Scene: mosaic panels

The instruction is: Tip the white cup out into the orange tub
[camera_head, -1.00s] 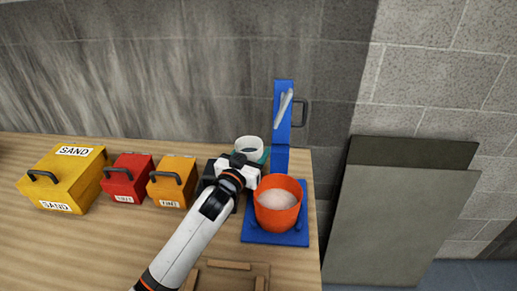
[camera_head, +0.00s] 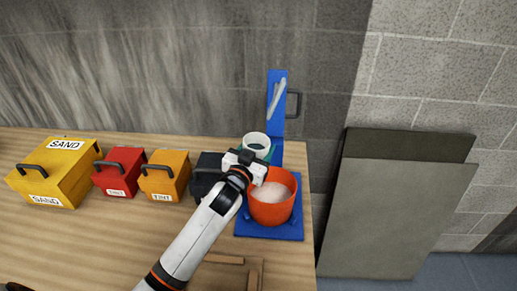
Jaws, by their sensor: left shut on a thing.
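The white cup (camera_head: 256,138) is at the back of the table, behind and slightly left of the orange tub. My right gripper is not in view.
The tub stands on a blue base (camera_head: 285,232) with a tall blue upright (camera_head: 279,95) behind it. A yellow SAND box (camera_head: 75,175), a red box (camera_head: 112,180), an orange box (camera_head: 158,187) and a black box (camera_head: 206,170) line the left. A wooden frame (camera_head: 225,259) lies in front.

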